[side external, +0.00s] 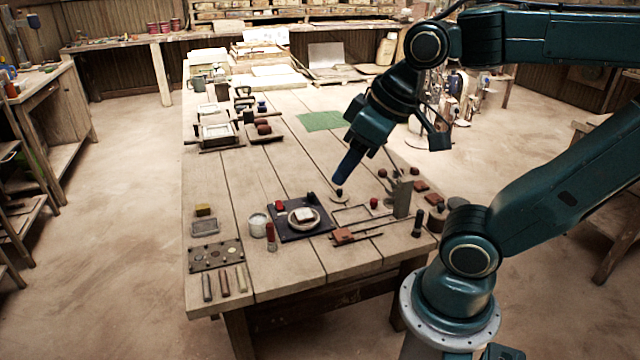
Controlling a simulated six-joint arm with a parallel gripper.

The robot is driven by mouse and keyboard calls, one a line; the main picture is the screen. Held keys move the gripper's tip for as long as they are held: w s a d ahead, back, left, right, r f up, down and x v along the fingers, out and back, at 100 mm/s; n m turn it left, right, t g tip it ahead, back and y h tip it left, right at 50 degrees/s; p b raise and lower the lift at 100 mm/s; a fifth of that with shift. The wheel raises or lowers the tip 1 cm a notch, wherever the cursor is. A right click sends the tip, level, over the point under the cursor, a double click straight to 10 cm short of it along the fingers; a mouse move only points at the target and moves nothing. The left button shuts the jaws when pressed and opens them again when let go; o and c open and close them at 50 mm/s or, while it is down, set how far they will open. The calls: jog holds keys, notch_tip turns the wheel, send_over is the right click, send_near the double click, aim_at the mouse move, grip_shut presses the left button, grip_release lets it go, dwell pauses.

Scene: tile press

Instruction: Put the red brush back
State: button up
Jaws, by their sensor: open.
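My gripper (346,168) points down and left over the right middle of the table. It is small in the view, and the gap between its fingers does not show clearly. Just below it is a small dark-knobbed piece on a pale round base (339,196); I cannot tell whether they touch. A small upright red item (270,236), perhaps the red brush, stands left of the dark board (289,234), apart from my gripper. Another small red piece (279,206) is on the board's far left part, near a pale dish with a white block (303,216).
A pale cup (257,225) stands left of the board. A holed plate (215,256) and several short sticks lie front left. A metal frame (358,215), a grey upright block (402,198) and a red-knobbed piece (374,203) stand right.

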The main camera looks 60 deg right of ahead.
jog(key=shift+s+a+f, duration=0.1)
jog(key=shift+s, duration=0.4)
jog(key=shift+s+a+f, duration=0.1)
jog(key=shift+s, duration=0.4)
